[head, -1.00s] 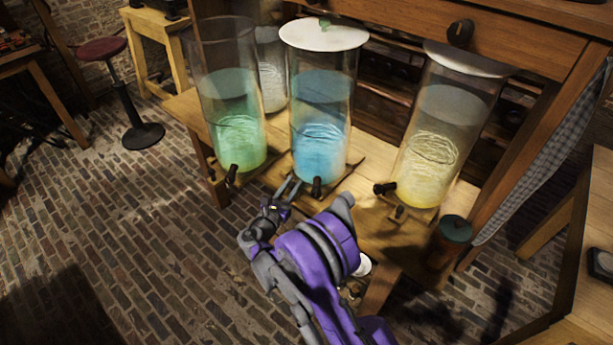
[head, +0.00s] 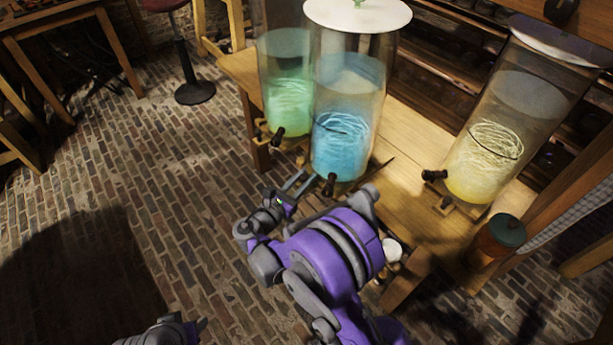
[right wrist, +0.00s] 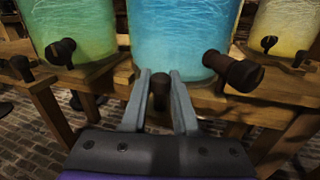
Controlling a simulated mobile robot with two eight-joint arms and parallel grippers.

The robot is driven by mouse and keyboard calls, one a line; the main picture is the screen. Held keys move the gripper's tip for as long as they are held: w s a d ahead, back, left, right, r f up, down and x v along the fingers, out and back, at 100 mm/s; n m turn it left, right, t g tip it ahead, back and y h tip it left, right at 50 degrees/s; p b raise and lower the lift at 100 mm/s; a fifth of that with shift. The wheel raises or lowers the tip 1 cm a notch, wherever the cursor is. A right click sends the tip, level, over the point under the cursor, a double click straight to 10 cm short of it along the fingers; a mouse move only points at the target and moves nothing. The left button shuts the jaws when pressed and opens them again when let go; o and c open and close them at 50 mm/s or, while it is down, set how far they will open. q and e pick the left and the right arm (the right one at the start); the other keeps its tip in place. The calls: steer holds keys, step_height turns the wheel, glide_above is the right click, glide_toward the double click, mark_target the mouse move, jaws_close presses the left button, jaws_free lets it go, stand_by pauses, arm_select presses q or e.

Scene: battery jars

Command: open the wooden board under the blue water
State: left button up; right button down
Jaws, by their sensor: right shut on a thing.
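The tall glass jar of blue water (head: 347,110) stands on the table, with a white lid and a black tap (head: 329,185). It also shows in the right wrist view (right wrist: 185,35). The wooden board (head: 375,172) under it is mostly hidden by the jar and my arm. My right gripper (head: 293,184) is at the board's front left, beside the tap. In the right wrist view its fingers (right wrist: 161,98) are shut on a dark knob (right wrist: 159,88) below the blue jar. My left gripper (head: 200,326) just enters at the bottom left, its jaws unclear.
A green-water jar (head: 288,90) stands left of the blue one, a yellow-water jar (head: 490,140) to the right, both with black taps. A lidded pot (head: 498,238) stands at the table's right front. The brick floor (head: 150,190) in front is open.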

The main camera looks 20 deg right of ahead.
steer(key=c, duration=0.7)
jaws_free()
steer(key=v, duration=1)
steer(key=shift+s+a, duration=0.3)
